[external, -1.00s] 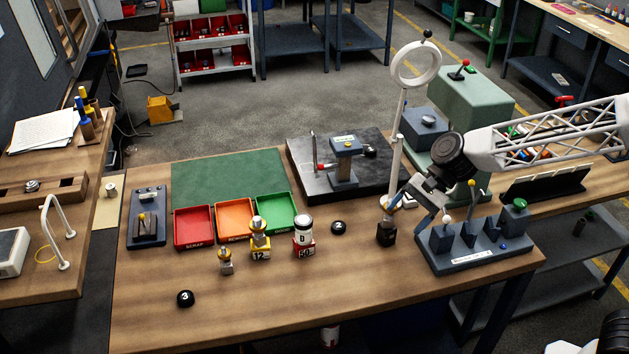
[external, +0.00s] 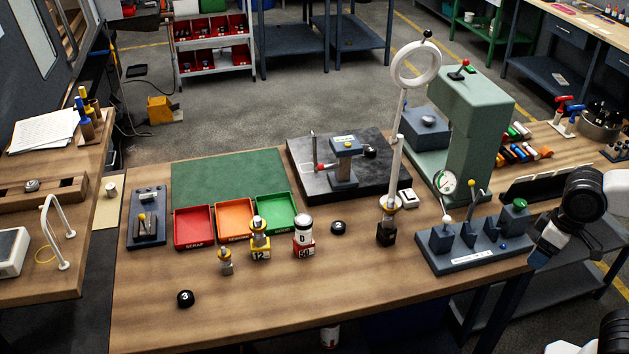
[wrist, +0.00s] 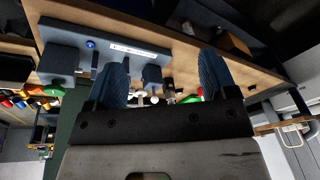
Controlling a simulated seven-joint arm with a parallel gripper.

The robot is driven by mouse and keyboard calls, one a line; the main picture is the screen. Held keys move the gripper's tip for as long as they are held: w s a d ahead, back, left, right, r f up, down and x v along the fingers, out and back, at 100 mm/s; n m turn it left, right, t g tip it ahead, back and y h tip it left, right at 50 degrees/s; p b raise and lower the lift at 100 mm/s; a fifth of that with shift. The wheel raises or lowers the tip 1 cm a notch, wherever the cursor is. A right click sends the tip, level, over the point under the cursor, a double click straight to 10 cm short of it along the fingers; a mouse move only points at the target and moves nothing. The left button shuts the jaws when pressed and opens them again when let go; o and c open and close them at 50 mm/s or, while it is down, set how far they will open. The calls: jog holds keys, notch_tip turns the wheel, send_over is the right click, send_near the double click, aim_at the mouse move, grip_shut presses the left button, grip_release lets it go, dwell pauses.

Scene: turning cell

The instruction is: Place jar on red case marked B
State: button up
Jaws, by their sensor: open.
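The dark mark on the white body is too small to read surely, and I cannot make out a red case marked B. My gripper (external: 541,252) is at the table's right end, beside the grey lever panel and well away from the jar. In the wrist view my gripper (wrist: 163,75) has its two blue fingers wide apart with nothing held between them.
A black block (external: 386,238) bears a brass-ringed piece below a tall white ring stand (external: 396,150). The grey lever panel (external: 460,262) lies close to my gripper. Red (external: 194,228), orange and green trays line the middle left. The front of the table is mostly clear.

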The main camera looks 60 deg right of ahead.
jog(key=shift+s+d+f+n+h, duration=0.15)
jog(key=shift+s+d+n+h, duration=0.15)
jog(key=shift+s, duration=0.3)
jog(key=shift+s+d+f+n+h, duration=0.1)
jog(key=shift+s+d+n+h, duration=0.15)
jog(key=shift+s, duration=0.35)
dwell(0.5)
